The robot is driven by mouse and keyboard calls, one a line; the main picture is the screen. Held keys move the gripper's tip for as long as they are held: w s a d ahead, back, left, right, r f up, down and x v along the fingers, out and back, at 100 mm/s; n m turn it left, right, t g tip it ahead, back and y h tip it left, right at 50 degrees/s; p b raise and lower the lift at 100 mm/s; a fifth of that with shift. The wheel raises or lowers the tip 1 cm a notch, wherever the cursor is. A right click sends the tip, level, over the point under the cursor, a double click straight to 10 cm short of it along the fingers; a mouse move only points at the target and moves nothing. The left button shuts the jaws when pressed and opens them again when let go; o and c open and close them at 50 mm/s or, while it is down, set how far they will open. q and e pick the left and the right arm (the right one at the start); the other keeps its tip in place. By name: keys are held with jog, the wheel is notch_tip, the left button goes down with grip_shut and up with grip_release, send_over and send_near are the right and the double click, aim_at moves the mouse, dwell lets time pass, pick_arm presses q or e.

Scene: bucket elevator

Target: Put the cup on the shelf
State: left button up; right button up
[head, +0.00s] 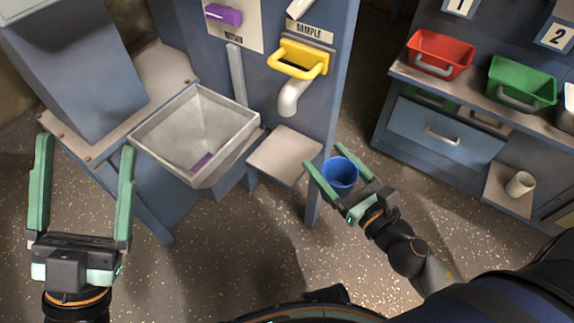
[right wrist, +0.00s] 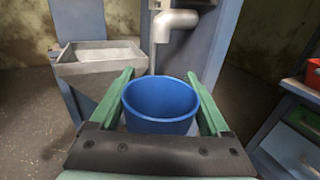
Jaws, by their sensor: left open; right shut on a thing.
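The blue cup (head: 341,174) is upright between the fingers of my right gripper (head: 323,157), which is shut on it. The right wrist view shows the cup (right wrist: 160,103) from above, open at the top, with a green finger along each side. The small grey shelf (head: 284,155) juts from the blue machine below the spout. In the head view the cup is just right of this shelf and apart from it. In the right wrist view I cannot make out the shelf. My left gripper (head: 86,145) is open and empty at the left.
A grey hopper (head: 222,140) with a purple thing in it stands left of the shelf. The spout (head: 291,98) and a yellow drawer handle (head: 297,60) are above the shelf. At right, a bench holds red (head: 441,54) and green bins (head: 520,84). A white cup (head: 520,184) stands below.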

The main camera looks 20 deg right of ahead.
jog(key=shift+s+f, duration=0.1)
jog(key=shift+f, duration=0.7)
jog(key=p+x, duration=0.2)
jog(key=x, duration=0.3)
send_over(280, 144)
notch_tip(280, 144, down, 4)
jog(key=b, duration=0.3)
jog(key=shift+r, duration=0.1)
pick_arm(q)
jog(key=shift+s+d+f+m+h, duration=0.2)
jog(key=shift+s+m+h, duration=0.3)
jog(key=shift+h, duration=0.3)
pick_arm(e)
jog(key=shift+r, duration=0.1)
